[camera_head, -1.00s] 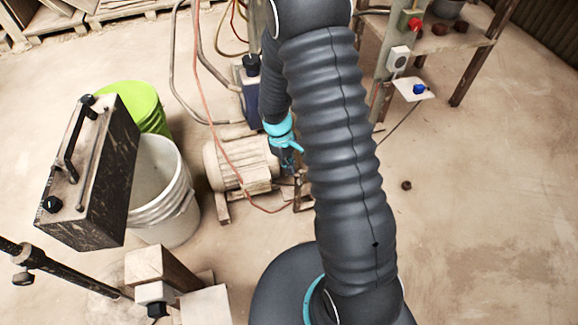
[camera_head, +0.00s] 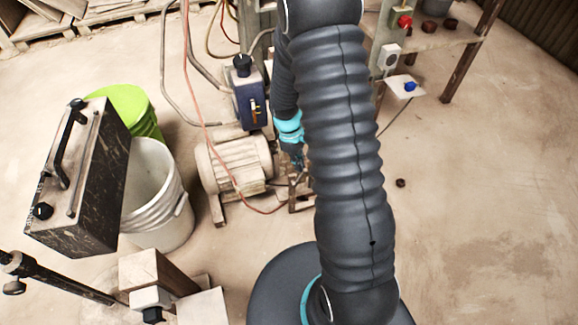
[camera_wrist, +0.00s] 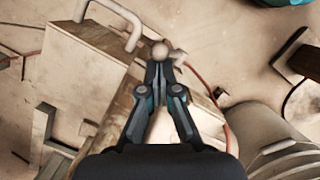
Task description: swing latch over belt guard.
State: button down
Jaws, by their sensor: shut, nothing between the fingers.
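My gripper (camera_wrist: 160,66) is shut and empty in the wrist view, its fingertips together. Just beyond the tips is a pale round knob (camera_wrist: 160,49), which looks like the latch's end; I cannot tell whether they touch. The knob is by the edge of a box-shaped brown and tan cover (camera_wrist: 85,65), which seems to be the belt guard. A pale bent handle (camera_wrist: 113,20) stands on it. In the head view my gripper (camera_head: 298,163) points down beside the motor (camera_head: 235,163), partly behind my arm. The guard and latch are mostly hidden there.
The ribbed motor also shows in the wrist view (camera_wrist: 265,135), at lower right. A red cable (camera_head: 188,80) hangs across the motor. A white bucket (camera_head: 155,200), a green bucket (camera_head: 130,103) and a black case (camera_head: 80,180) stand left. The floor at right is mostly clear.

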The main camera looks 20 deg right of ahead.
jog(key=shift+s+d+f, duration=0.1)
jog(key=shift+d, duration=0.3)
jog(key=shift+a, duration=0.1)
dwell(0.3)
jog(key=shift+a+f, duration=0.15)
jog(key=shift+a, duration=0.55)
